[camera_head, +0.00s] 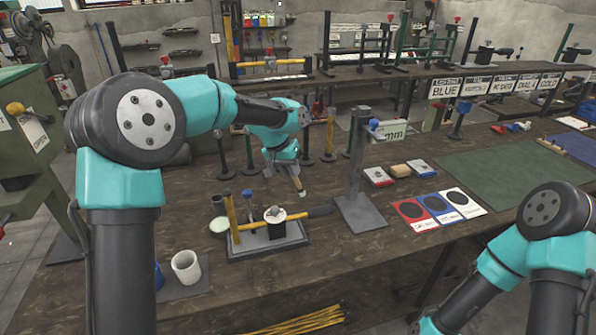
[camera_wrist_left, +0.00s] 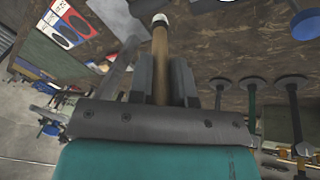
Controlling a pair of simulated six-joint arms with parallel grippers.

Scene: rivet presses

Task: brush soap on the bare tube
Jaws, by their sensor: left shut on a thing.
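My left gripper (camera_head: 291,170) is shut on a brush with a wooden handle and pale tip (camera_head: 299,186), tip pointing down above the bench. In the left wrist view the brush (camera_wrist_left: 160,50) sticks out between the fingers (camera_wrist_left: 162,80). A yellow tube with a dark sleeve at its right end (camera_head: 270,222) lies across a grey fixture plate (camera_head: 265,244), nearer the front than the brush and apart from it. A white-topped black pot (camera_head: 275,214) stands at that fixture. A pale round dish (camera_head: 219,225) sits left of it; whether it holds soap I cannot tell. My right gripper is out of view.
An upright yellow post (camera_head: 232,218) stands at the fixture's left. A grey stand (camera_head: 360,180) rises to its right. A white cup (camera_head: 186,266) sits front left. Red, blue and white cards (camera_head: 438,207) and a green mat (camera_head: 525,165) lie right. Several posts stand behind the gripper.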

